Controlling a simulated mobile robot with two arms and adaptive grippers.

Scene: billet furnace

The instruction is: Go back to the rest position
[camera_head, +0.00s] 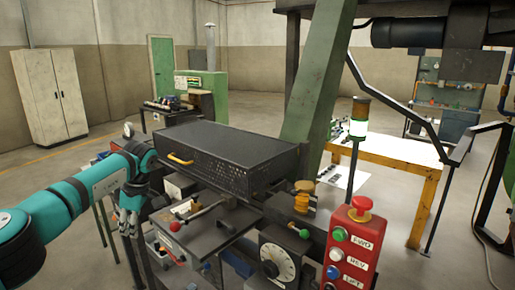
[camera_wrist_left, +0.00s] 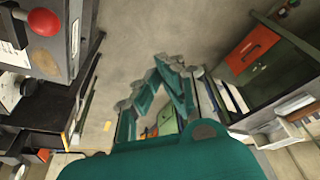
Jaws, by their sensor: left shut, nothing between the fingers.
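My left arm (camera_head: 70,210) comes in from the left in the head view. My left gripper (camera_head: 128,222) hangs with its fingers pointing down, left of the dark machine, and looks empty. My right gripper is in neither view.
The black perforated cover (camera_head: 215,150) with a yellow handle tops the machine, close to my left gripper. A red button box (camera_head: 350,250) stands at the front right. A yellow-framed table (camera_head: 400,155) is behind it. Open floor (camera_head: 60,185) lies at the left.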

